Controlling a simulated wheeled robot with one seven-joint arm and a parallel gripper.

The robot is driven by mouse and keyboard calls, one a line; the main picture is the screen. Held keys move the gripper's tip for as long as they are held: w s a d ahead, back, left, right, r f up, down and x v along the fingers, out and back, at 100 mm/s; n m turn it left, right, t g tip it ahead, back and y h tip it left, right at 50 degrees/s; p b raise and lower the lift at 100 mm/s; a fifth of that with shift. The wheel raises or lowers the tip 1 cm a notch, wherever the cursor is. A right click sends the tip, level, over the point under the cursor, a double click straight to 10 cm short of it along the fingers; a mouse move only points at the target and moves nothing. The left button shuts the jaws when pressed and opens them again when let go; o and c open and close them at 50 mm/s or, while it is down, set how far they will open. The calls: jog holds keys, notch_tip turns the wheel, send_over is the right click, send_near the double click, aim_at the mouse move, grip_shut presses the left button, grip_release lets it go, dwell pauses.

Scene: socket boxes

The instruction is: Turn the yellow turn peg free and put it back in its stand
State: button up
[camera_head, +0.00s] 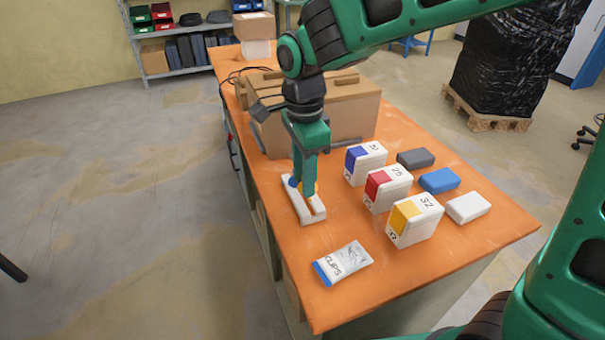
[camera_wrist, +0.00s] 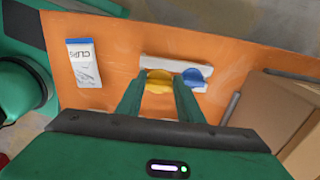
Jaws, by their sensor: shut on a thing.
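My gripper (camera_head: 307,188) points down over the white stand (camera_head: 312,220) near the left edge of the orange table. It is shut on the yellow turn peg (camera_wrist: 158,82), whose yellow top shows between the fingertips in the wrist view. The yellow peg is at the stand; its lower part is hidden, so I cannot tell how deep it sits. A blue peg (camera_wrist: 194,78) stands in the stand beside it, and shows just left of my fingers in the head view (camera_head: 293,182). The white box with the yellow panel (camera_head: 405,215) stands to the right, apart from my gripper.
White boxes with a blue panel (camera_head: 354,158) and a red panel (camera_head: 377,183) stand behind the yellow one. Grey (camera_head: 415,158), blue (camera_head: 439,180) and white (camera_head: 468,207) blocks lie right of them. A clips packet (camera_head: 343,262) lies in front. A cardboard box (camera_head: 350,110) stands behind.

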jog(key=shift+f, duration=0.15)
jog(key=shift+f, duration=0.9)
jog(key=shift+f, duration=0.9)
dwell(0.5)
jog(key=o, duration=1.2)
jog(key=shift+c, duration=0.2)
jog(key=shift+r, duration=0.1)
notch_tip(320, 180, up, 10)
jog(key=shift+r, duration=0.25)
